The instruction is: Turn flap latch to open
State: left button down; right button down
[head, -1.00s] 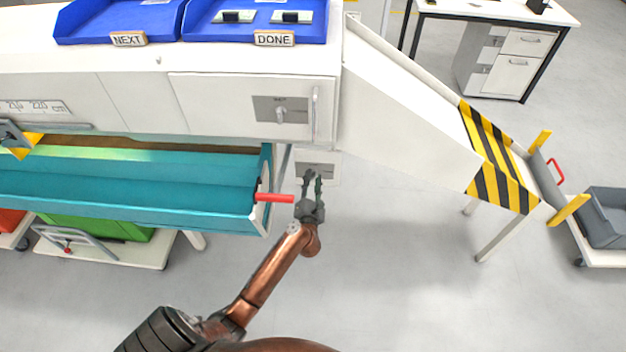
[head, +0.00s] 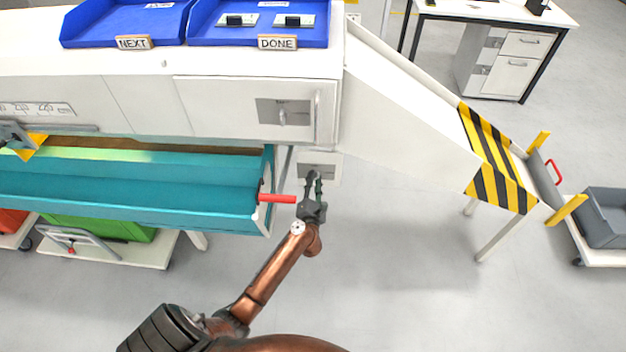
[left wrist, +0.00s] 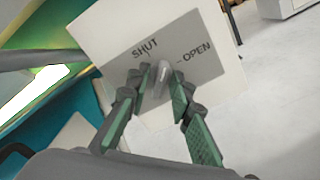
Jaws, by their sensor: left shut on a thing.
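The latch plate (head: 318,160) is a pale panel below the right end of the white machine. In the left wrist view the plate (left wrist: 216,88) has a grey field marked SHUT and OPEN. A grey latch lever (left wrist: 162,78) stands out from it, its upper end between the two words. My left gripper (head: 315,178) is at this plate, shut on the lever. In the left wrist view its green-padded fingers (left wrist: 161,100) lie on either side of the lever, hiding its lower part. My right gripper is not in view.
A red rod (head: 277,198) sticks out of the teal trough (head: 130,205) just left of my gripper. Another handle plate (head: 283,112) is on the cabinet above. A white chute (head: 410,125) slopes down to the right. Open floor lies below it.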

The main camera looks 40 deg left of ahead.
pick_arm(q)
jog(key=shift+r+m+p, duration=0.15)
jog(key=shift+m+p, duration=0.15)
jog(key=m+p, duration=0.4)
jog(key=p, duration=0.1)
jog(key=shift+d+r, duration=0.1)
jog(key=m+p, duration=0.2)
jog(key=m, duration=0.1)
jog(key=shift+f+p, duration=0.2)
jog(key=shift+p, duration=0.1)
jog(key=shift+f+m+p, duration=0.15)
jog(key=shift+m+p, duration=0.25)
jog(key=shift+m, duration=0.2)
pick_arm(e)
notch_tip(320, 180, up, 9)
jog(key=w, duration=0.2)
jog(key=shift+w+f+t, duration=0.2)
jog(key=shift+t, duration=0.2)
pick_arm(q)
jog(key=shift+s, duration=0.1)
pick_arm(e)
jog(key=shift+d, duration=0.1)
pick_arm(q)
jog(key=c, duration=2)
grip_release()
jog(key=shift+c, duration=0.2)
